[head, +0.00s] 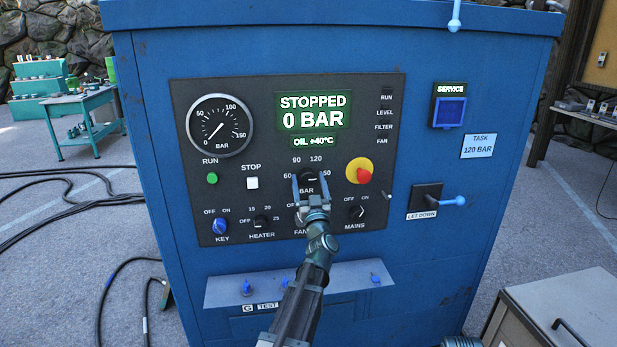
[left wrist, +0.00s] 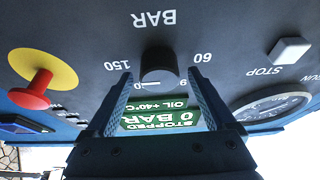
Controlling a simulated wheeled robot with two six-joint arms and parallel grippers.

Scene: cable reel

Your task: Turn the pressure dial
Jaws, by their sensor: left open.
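The pressure dial is a black knob (head: 308,187) marked BAR, with 60, 90, 120 and 150 around it, on the dark panel (head: 350,92). It shows upside down in the left wrist view as a round black knob (left wrist: 158,66), with a white mark near the partly hidden 120. My left gripper (head: 309,177) is open, with one finger on each side of the knob. In the left wrist view my left gripper (left wrist: 161,76) has gaps between its fingers and the knob. The display (head: 314,112) reads STOPPED, 0 BAR. My right gripper is not in view.
A red knob on a yellow disc (head: 359,171) is right of the dial. The STOP button (head: 252,183), heater knob (head: 261,221) and mains knob (head: 356,211) are close by. A task card (head: 478,146) reads 120 BAR.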

